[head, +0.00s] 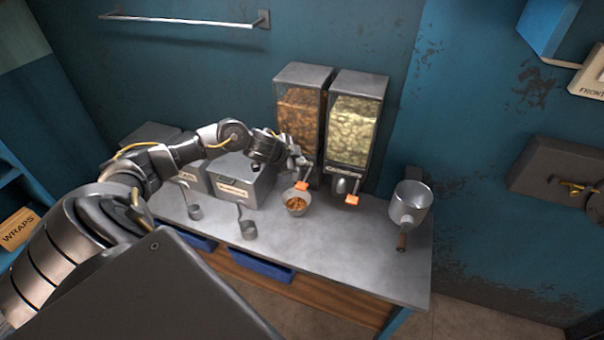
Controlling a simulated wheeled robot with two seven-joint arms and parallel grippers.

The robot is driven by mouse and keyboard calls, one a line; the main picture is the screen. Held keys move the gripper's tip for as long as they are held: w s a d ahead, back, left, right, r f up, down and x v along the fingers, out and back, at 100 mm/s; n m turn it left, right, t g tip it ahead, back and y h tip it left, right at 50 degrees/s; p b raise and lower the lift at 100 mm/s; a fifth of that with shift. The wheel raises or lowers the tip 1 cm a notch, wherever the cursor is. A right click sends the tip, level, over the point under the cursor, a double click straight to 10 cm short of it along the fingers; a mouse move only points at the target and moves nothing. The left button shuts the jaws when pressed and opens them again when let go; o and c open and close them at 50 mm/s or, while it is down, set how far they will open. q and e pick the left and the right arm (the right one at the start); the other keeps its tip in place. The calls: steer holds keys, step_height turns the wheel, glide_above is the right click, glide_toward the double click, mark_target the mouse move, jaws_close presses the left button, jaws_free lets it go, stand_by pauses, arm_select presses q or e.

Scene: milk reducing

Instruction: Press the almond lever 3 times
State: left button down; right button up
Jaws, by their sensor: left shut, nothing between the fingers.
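Two dispensers stand side by side at the back of the counter. The left dispenser (299,105) holds brown, almond-like pieces; the right dispenser (355,115) holds pale pieces. An orange lever tab (301,186) sticks out below the left dispenser, and another orange tab (351,200) below the right one. A small metal bowl (297,208) with brown pieces in it stands under the left tab. My left gripper (299,163) is shut and empty, in front of the left dispenser's lower part and just above its tab. I cannot tell whether it touches the lever. My right gripper is out of view.
A metal pot (410,203) with a wooden handle stands at the counter's right end. Metal boxes (243,182) stand left of the dispensers, with two scoops (246,226) in front. Blue bins (262,268) sit below. The counter's front right (350,255) is clear.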

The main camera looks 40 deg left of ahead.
arm_select(q)
steer(key=b, duration=0.7)
glide_above(300, 186)
steer(key=f, duration=0.7)
steer(key=shift+s+f, duration=0.15)
steer(key=shift+s, duration=0.05)
steer(key=shift+f, duration=0.45)
steer(key=shift+f, duration=0.1)
stand_by(0.6)
steer(key=shift+f, duration=0.3)
steer(key=shift+s+f+b, duration=0.1)
steer(key=shift+f+b, duration=0.85)
steer(key=shift+f, duration=0.4)
stand_by(1.1)
stand_by(0.4)
steer(key=shift+r+p, duration=1.75)
steer(key=shift+p, duration=0.25)
